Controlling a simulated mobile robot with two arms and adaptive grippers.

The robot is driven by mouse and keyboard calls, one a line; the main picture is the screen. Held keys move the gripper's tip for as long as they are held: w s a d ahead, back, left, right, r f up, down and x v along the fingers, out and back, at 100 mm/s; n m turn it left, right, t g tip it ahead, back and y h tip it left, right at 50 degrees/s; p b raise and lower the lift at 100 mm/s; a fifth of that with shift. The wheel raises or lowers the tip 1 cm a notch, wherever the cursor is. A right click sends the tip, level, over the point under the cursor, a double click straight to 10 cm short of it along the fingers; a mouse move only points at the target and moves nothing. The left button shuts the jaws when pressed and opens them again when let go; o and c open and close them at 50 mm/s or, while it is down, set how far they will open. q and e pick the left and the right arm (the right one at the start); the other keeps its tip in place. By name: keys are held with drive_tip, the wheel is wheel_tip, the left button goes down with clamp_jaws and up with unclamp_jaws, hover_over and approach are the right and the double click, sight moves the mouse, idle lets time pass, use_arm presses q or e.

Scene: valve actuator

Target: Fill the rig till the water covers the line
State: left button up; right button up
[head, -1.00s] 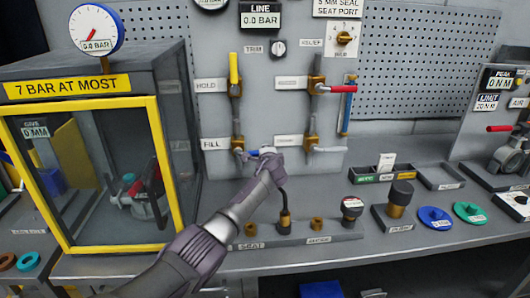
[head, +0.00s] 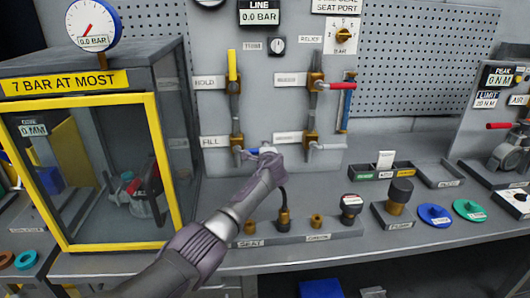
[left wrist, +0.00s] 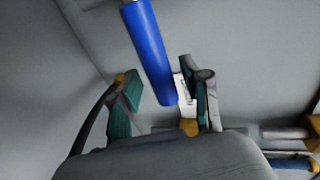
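The rig panel (head: 265,90) carries pipes and valves. The FILL label (head: 215,142) is beside the lower left valve (head: 237,143), whose blue handle (head: 252,152) sticks out to the right. My left gripper (head: 267,152) is at this handle and partly hides it. In the left wrist view, the blue handle (left wrist: 150,50) lies between the two fingers of the gripper (left wrist: 163,95), with gaps beside it, so the gripper looks open. My right gripper is not in view.
A yellow handle (head: 232,65) points up near HOLD, and a red handle (head: 342,86) points right. The LINE display (head: 259,12) and the dial (head: 93,25) read 0.0 bar. A yellow-framed cabinet (head: 85,170) stands left. Seat parts (head: 317,221) line the bench front.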

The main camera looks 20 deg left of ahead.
use_arm(q)
drive_tip(key=shift+s+r, duration=0.1)
drive_tip(key=v, duration=1.1)
drive_tip(key=shift+s+d, duration=0.25)
drive_tip(key=shift+s, duration=0.1)
